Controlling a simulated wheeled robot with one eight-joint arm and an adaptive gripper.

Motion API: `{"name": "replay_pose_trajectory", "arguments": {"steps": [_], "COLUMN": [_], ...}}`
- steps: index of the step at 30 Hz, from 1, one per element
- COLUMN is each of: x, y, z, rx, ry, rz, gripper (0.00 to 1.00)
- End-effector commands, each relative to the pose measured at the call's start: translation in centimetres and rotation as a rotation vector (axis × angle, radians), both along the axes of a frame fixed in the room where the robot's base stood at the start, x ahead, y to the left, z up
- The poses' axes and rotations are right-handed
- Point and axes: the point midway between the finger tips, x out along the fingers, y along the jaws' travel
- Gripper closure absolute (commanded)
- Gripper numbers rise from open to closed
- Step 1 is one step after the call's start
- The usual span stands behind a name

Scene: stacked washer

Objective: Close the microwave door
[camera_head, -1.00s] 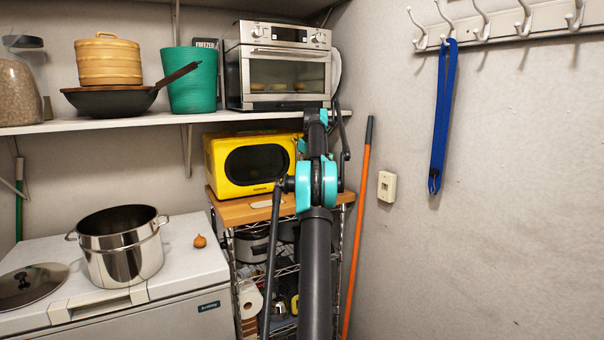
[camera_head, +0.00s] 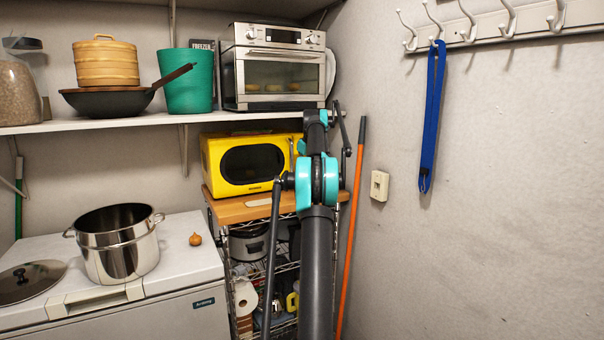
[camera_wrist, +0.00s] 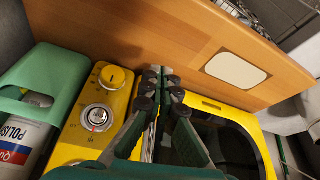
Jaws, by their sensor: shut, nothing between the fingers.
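The yellow microwave (camera_head: 222,165) stands on a wooden-topped rack. Its door (camera_head: 252,164), with a dark oval window, looks about flush with the front; a small gap cannot be ruled out. The wrist view shows the microwave upside down, with the knob panel (camera_wrist: 98,118) at left and the dark door window (camera_wrist: 235,150) at lower right. My gripper (camera_wrist: 164,78) is shut and empty, in front of the seam between panel and door, by the wooden top's edge. Contact with the door cannot be told. In the head view my arm hides the gripper and the microwave's right end.
The wooden rack top (camera_head: 235,211) lies under the microwave. A shelf (camera_head: 110,125) with a toaster oven (camera_head: 275,75) is above. A green-capped bottle (camera_wrist: 22,130) stands beside the knob panel. An orange pole (camera_head: 352,230) leans at right. A chest freezer (camera_head: 185,275) stands left.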

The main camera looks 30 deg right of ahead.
Motion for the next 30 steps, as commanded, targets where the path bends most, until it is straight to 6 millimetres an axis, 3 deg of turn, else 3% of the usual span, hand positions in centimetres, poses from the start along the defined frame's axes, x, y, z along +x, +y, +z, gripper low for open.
{"name": "replay_pose_trajectory", "arguments": {"steps": [15, 30], "x": [-3.0, -3.8], "y": [-0.8, -0.9], "z": [7.4, 9.3], "rx": [-0.001, -0.001], "ry": [0.003, 0.004], "rz": [-0.002, -0.001], "gripper": [1.0, 1.0]}}
